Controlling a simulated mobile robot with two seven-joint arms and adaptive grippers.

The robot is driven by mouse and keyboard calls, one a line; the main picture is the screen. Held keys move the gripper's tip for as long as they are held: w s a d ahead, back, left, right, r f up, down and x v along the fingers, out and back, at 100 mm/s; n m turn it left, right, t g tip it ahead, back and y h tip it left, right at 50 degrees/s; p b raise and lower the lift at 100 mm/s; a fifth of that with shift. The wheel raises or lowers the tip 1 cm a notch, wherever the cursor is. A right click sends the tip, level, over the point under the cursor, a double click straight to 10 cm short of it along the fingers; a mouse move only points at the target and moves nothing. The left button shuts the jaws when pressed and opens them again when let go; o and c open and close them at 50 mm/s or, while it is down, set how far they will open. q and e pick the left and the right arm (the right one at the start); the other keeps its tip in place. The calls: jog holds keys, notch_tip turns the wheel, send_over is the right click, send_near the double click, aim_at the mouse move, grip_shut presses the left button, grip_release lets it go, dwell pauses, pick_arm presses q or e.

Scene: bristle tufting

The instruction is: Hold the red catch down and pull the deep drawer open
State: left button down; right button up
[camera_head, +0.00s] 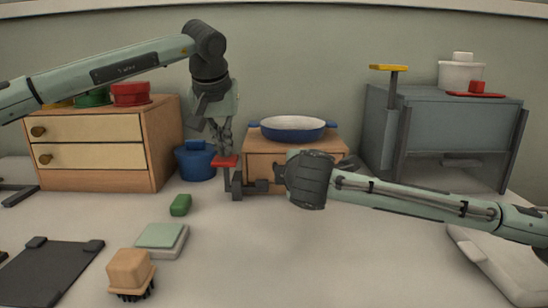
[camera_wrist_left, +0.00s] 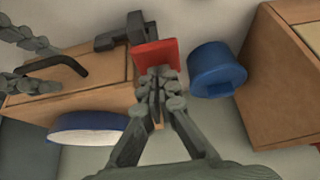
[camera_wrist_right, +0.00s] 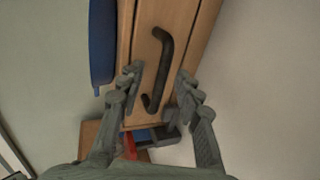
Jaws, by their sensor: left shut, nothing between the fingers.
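The red catch (camera_head: 225,161) is a flat red pad on a dark bracket at the left front of the low wooden drawer unit (camera_head: 262,160). My left gripper (camera_head: 223,150) points down with shut, empty fingers at the catch. In the left wrist view its fingertips (camera_wrist_left: 160,88) overlap the edge of the red pad (camera_wrist_left: 156,53); I cannot tell whether they press it. My right gripper (camera_wrist_right: 158,86) is open, its fingers on either side of the dark curved drawer handle (camera_wrist_right: 158,65). In the head view my right wrist hides the handle and part of the drawer front.
A blue pan (camera_head: 292,129) sits on top of the unit. A blue lidded pot (camera_head: 196,160) stands to its left, beside a two-drawer cabinet (camera_head: 160,150). A grey cabinet (camera_head: 440,130) stands at right. A green block (camera_head: 180,205), sponge (camera_head: 160,237) and brush (camera_head: 130,270) lie in front.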

pick_arm(q)
jog(key=shift+f, duration=0.8)
pick_arm(e)
grip_shut()
jog(key=shift+s, duration=0.15)
jog(key=shift+s, duration=2.4)
